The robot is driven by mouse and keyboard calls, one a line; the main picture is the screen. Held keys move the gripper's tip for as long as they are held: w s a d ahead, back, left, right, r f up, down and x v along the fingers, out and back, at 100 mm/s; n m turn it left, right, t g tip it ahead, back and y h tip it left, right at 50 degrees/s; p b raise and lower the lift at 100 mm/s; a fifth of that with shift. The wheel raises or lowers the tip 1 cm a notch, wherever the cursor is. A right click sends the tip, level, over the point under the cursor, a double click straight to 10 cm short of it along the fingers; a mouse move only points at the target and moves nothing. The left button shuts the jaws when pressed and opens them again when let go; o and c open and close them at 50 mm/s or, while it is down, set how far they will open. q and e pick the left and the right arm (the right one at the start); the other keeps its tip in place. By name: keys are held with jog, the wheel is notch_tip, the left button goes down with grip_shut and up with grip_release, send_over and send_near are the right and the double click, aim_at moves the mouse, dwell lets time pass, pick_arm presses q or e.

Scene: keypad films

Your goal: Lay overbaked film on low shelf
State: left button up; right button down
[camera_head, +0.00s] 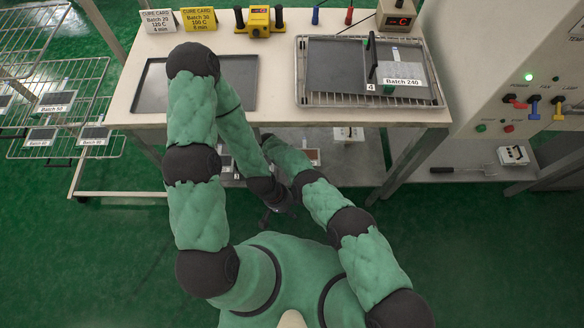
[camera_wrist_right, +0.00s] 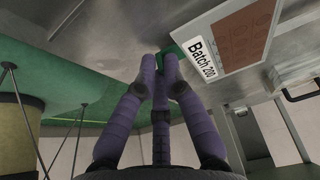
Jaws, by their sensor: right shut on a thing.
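The overbaked film, brown with a white "Batch 200" label (camera_wrist_right: 235,38), is at the upper right of the right wrist view. My right gripper (camera_wrist_right: 168,62) is shut on the green tab at its edge. The low shelf (camera_head: 352,172) is the grey metal board under the bench; a grey metal surface also fills the top of the wrist view. I cannot tell whether the film touches it. In the head view my right gripper is hidden below the bench edge. My left gripper (camera_head: 278,212) is dark and small in front of the shelf; its fingers are unclear.
On the bench lie a dark tray (camera_head: 155,88) and a wire rack (camera_head: 320,98) with a plate labelled "Batch 240" (camera_head: 402,82). A wire cart (camera_head: 60,100) with films stands at left. A control panel (camera_head: 525,90) stands at right. A small white device (camera_head: 348,133) is under the bench.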

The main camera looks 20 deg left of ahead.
jog(key=shift+f, duration=0.4)
dwell(0.3)
jog(key=c, duration=1.3)
grip_release()
jog(key=shift+r, duration=0.15)
